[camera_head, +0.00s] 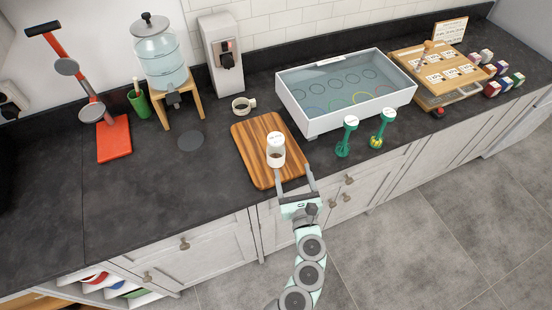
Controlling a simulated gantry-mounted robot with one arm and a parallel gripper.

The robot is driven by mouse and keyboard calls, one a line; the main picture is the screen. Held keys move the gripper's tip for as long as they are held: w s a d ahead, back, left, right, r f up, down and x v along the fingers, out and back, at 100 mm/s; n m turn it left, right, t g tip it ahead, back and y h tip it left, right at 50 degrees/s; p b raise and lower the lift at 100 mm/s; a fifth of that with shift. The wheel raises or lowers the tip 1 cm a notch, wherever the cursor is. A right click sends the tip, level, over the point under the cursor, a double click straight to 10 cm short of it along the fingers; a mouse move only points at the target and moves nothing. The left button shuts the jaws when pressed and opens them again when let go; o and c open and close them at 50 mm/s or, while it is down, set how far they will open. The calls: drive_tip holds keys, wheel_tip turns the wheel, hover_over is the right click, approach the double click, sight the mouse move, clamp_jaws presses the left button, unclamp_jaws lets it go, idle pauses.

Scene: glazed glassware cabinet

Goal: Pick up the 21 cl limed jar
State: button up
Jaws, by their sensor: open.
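A small jar (275,157) stands upright on the wooden cutting board (254,142), near its right side. It has a pale body and a dark band below its white top. Its label is too small to read, so I cannot confirm that it is the 21 cl limed jar. My gripper (293,172) reaches in from the front, over the board's front right edge. Its two fingers are spread apart with nothing between them. The left finger is just in front of the jar in the picture; I cannot tell whether it touches.
A white-walled glass-topped tray (314,123) stands right of the board, with two green-handled tools (348,135) before it. A white ring-shaped item (244,105) lies behind the board. A drink dispenser (161,58) stands back left. The left front counter (130,210) is clear.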

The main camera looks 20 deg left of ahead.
sight(278, 150)
drive_tip(key=shift+y, duration=0.8)
drive_tip(key=w+a, duration=0.1)
drive_tip(key=w+a+r, duration=0.1)
drive_tip(key=a, duration=0.1)
drive_tip(key=w+a, duration=0.2)
drive_tip(key=shift+a+r, duration=0.2)
drive_tip(key=shift+r, duration=0.1)
drive_tip(key=x, duration=0.5)
drive_tip(key=shift+s+a+r, duration=0.15)
drive_tip(key=shift+s+r, duration=0.05)
drive_tip(key=shift+r, duration=0.05)
drive_tip(key=shift+c, duration=0.4)
clamp_jaws()
